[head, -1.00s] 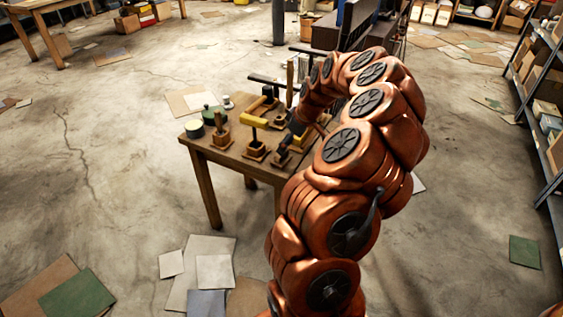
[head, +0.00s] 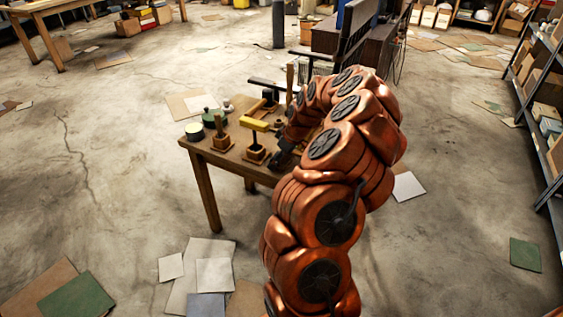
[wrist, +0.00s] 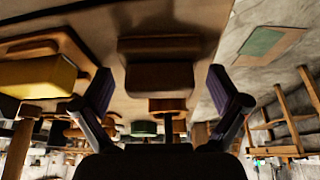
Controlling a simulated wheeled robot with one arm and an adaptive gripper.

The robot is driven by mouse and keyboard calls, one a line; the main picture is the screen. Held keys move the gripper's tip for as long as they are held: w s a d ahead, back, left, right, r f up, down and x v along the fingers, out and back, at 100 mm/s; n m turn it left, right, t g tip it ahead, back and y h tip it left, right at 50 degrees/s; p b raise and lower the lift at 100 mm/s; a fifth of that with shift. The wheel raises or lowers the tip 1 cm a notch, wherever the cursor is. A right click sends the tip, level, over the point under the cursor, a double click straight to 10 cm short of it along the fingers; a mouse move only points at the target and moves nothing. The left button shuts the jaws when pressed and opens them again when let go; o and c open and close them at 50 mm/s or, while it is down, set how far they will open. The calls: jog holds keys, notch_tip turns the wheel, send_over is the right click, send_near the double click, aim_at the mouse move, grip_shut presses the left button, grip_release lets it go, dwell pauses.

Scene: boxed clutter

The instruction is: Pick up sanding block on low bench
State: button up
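The low bench (head: 232,166) stands left of my arm in the head view, with its near legs visible. In the wrist view, a brown two-tone block (wrist: 158,78) lies ahead, between my gripper's two fingers; it looks like the sanding block, though I cannot be sure. My gripper (wrist: 162,74) is open, its dark fingers spread to either side of the block, with visible gaps. In the head view my gripper (head: 284,158) is low over the bench's near right edge. My arm hides part of the bench's right side, and I cannot pick out the block there.
A metal shelf (head: 545,120) stands far right.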

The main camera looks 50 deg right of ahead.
jog(key=c, duration=1.1)
jog(key=shift+r, duration=1.4)
jog(key=shift+s+r, duration=0.35)
jog(key=shift+r, duration=0.05)
jog(key=s+a, duration=0.1)
jog(key=s, duration=0.4)
jog(key=s+a+r, duration=0.1)
jog(key=s, duration=0.4)
jog(key=s+a, duration=0.1)
jog(key=s, duration=0.4)
jog(key=shift+a+r+b, duration=0.1)
jog(key=shift+r+b, duration=0.15)
jog(key=shift+b, duration=0.05)
